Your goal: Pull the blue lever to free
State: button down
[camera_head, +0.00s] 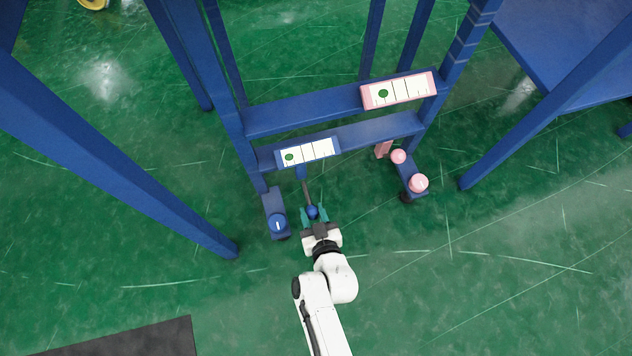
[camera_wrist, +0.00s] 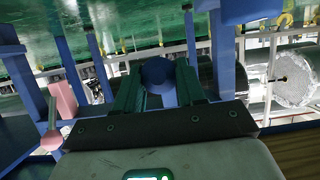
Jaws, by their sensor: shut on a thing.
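The blue lever (camera_head: 306,187) hangs below the lower blue crossbar, under a blue-framed white panel (camera_head: 307,151) with a green dot at its left end. A blue ball knob (camera_head: 312,211) tips the lever. My gripper (camera_head: 314,214) is shut on this knob, with teal fingers on either side of it. In the wrist view the knob (camera_wrist: 157,71) sits between the two fingers (camera_wrist: 160,88). The lever's rod is mostly hidden there behind the knob.
A pink-framed panel (camera_head: 398,91) is on the upper crossbar. Blue frame posts (camera_head: 218,70) stand around. Green floor in front is clear. Wrapped rolls (camera_wrist: 295,79) show in the wrist view.

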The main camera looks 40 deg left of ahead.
jog(key=shift+s+d+f, duration=0.15)
jog(key=shift+f, duration=0.3)
jog(key=c, duration=0.9)
grip_release()
jog(key=shift+c, duration=0.2)
jog(key=shift+o, duration=1.2)
jog(key=shift+r, duration=0.15)
jog(key=shift+s+d+r, duration=0.15)
jog(key=shift+s, duration=0.2)
jog(key=p+v, duration=0.3)
jog(key=v, duration=0.7)
jog(key=shift+w+p, duration=0.2)
jog(key=shift+p, duration=0.1)
jog(key=shift+d, duration=0.1)
